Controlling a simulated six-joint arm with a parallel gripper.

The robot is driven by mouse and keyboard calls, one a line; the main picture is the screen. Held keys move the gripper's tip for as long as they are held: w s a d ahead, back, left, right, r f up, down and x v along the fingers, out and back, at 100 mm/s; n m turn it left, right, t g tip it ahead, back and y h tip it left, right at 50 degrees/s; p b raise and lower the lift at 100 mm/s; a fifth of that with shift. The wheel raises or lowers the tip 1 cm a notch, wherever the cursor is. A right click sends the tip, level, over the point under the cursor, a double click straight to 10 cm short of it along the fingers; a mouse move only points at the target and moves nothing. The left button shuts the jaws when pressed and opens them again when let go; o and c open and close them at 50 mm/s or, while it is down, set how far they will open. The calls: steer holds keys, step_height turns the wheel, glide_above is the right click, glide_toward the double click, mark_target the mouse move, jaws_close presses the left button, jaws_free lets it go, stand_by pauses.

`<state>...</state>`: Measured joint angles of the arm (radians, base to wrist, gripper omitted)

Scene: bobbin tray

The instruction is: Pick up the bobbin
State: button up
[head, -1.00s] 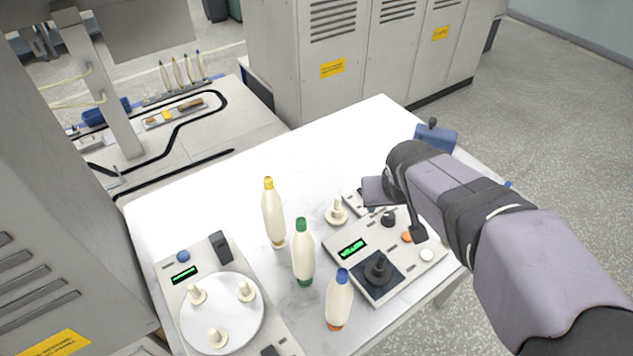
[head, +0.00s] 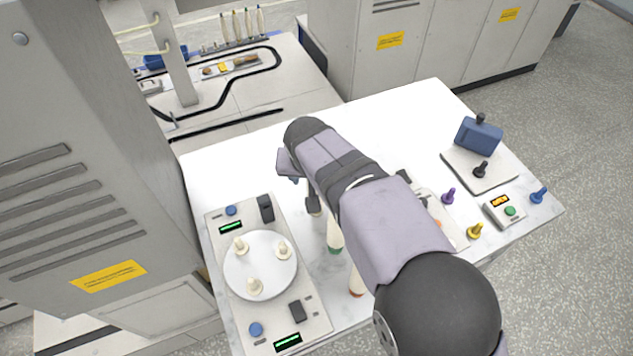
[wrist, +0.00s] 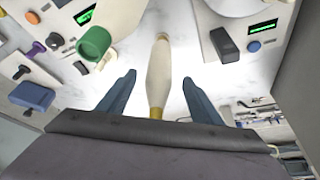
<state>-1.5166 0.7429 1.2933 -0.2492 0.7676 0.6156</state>
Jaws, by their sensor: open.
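The yellow-ended white bobbin (wrist: 158,65) stands upright on the table, centred between my fingers in the wrist view, its yellow end towards the gripper. My gripper (wrist: 159,80) is open, one finger on each side of it; I cannot tell whether they touch it. In the head view my arm hides most of this bobbin, and part of my gripper (head: 313,200) shows beside the arm. A green-ended bobbin (head: 334,235) is close by, its green cap (wrist: 97,43) left of the fingers in the wrist view. An orange-ended bobbin (head: 356,281) is partly hidden behind my arm.
At left is a control panel with a round white turntable (head: 262,275) carrying three cream pegs. A partly hidden panel (head: 440,212) lies right of my arm. A blue box (head: 478,135) stands at the back right. The white table (head: 420,120) is clear behind my arm.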

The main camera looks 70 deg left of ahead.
steer(key=shift+p+x, duration=1.6)
steer(key=shift+x, duration=1.45)
steer(key=c, duration=1.2)
